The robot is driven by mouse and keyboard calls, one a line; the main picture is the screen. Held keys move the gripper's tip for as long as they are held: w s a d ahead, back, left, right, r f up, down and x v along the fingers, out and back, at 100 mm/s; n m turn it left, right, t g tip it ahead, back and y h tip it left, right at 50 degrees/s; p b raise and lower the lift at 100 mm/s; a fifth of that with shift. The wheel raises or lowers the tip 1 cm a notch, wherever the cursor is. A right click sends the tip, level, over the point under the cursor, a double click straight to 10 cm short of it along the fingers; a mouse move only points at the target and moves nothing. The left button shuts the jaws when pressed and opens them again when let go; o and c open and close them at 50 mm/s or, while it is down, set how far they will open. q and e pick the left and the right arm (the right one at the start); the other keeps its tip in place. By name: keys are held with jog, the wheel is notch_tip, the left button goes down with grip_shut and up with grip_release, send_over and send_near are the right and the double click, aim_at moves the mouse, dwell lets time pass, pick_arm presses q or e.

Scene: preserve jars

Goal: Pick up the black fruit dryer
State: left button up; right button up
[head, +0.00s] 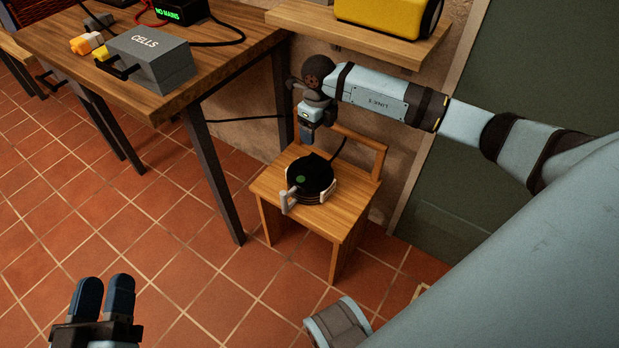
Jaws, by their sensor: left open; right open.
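The black fruit dryer (318,177) is a low round black unit with a green spot on top. It sits on the seat of a small wooden chair (335,222), with a pale grey handle-like part at its front left and a pale piece at its right edge. A dark cable rises behind it. My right gripper (308,134) points down just above and behind the dryer, apart from it, open and empty. Its fingers are small in the picture. My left gripper (105,296) is open and empty at the lower left, over the tiled floor, far from the dryer.
A wooden table (135,85) at upper left holds a grey CELLS box (150,60) and a black NO MAINS box (180,12). A wooden shelf (345,37) with a yellow case (385,14) is above the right arm. The tiled floor (150,230) left of the chair is clear.

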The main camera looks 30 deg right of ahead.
jog(key=b, duration=0.2)
send_over(315, 165)
notch_tip(315, 165, down, 7)
jog(key=shift+d, duration=0.15)
jog(key=f+b, duration=0.1)
jog(key=f, duration=0.1)
jog(key=f+b, duration=0.1)
jog(key=f, duration=0.1)
jog(key=shift+s+a+f, duration=0.1)
jog(key=shift+a+f, duration=0.1)
jog(key=shift+f+b, duration=0.35)
jog(key=shift+f, duration=0.1)
pick_arm(q)
notch_tip(315, 165, down, 7)
jog(key=m+g, duration=0.1)
jog(key=g, duration=0.1)
jog(key=shift+d+g, duration=0.25)
jog(key=shift+g, duration=0.15)
jog(key=shift+w, duration=0.1)
pick_arm(e)
jog(key=shift+r, duration=0.1)
grip_shut()
